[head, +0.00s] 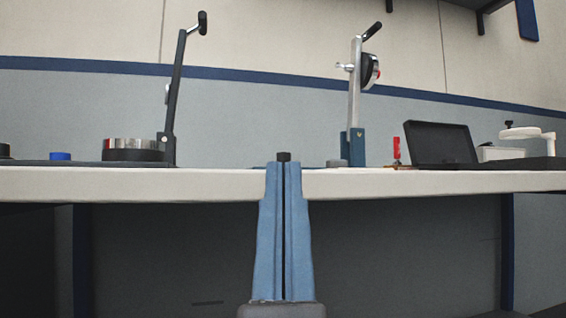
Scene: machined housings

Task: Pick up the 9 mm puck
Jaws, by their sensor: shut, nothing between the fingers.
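My gripper (284,168) points up in the middle of the head view, its two light blue fingers closed together with a thin dark line between them. The fingertips overlap the front edge of the table (420,182). A small black piece (284,157) shows just above the tips; I cannot tell whether it stands behind them or belongs to the gripper. A short blue cylinder (60,156) sits at the far left of the table, with a black one (5,150) cut by the left frame edge. No size marking is readable, so I cannot tell which is the 9 mm puck.
A round metal and black housing (134,149) stands left beside a tall dark lever (177,90). A lever press (355,100) stands right of centre. Farther right are a red-handled item (396,149), a black screen-like panel (440,143) and a white clamp (540,136).

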